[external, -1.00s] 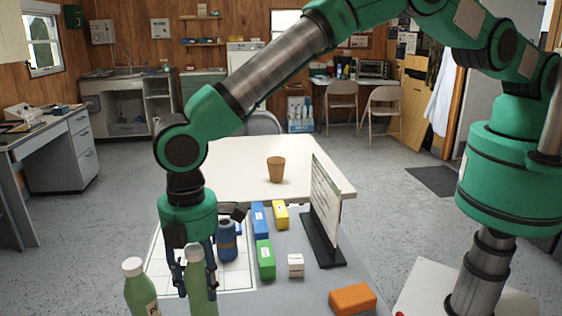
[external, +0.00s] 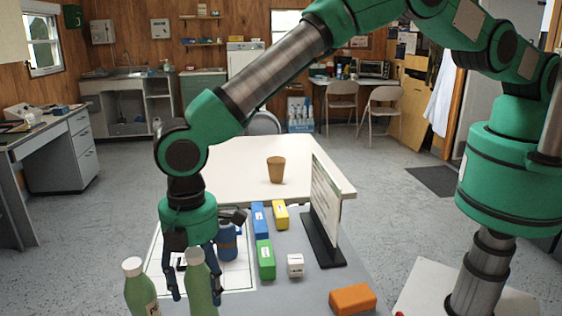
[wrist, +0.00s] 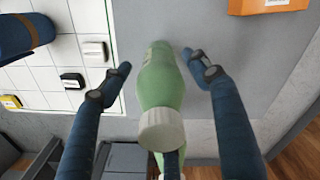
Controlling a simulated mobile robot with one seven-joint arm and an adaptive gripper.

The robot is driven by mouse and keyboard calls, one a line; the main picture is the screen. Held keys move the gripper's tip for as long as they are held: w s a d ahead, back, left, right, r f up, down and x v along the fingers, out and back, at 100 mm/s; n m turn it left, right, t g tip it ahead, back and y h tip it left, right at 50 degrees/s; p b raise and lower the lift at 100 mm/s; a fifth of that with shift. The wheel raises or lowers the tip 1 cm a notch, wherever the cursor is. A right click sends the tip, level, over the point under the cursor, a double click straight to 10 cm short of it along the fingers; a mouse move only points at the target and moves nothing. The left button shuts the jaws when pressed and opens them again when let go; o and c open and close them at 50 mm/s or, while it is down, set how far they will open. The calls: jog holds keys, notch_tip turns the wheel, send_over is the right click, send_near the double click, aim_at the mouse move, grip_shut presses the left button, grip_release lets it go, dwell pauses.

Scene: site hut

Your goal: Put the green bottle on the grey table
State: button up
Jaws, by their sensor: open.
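A green bottle (external: 201,288) with a white cap stands on the near grey table (external: 300,297). My gripper (external: 193,296) is low over the table, its two blue fingers open on either side of this bottle. In the wrist view the bottle (wrist: 163,82) lies between the open fingertips (wrist: 158,62), with visible gaps on both sides. A second green bottle (external: 141,292) with a white cap and a label stands just to the left. The lower ends of both bottles are cut off in the external view.
A blue mug (external: 228,243) stands on a white grid sheet behind my gripper. Green (external: 265,260), blue (external: 259,220) and yellow (external: 280,214) boxes, a small white box (external: 295,265), an upright board (external: 326,212) and an orange block (external: 352,299) are right. A cream table (external: 220,165) adjoins behind.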

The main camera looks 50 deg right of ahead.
jog(key=shift+r, duration=0.1)
notch_tip(320, 180, up, 12)
jog(key=shift+r, duration=0.1)
dwell(0.6)
dwell(0.5)
dwell(0.4)
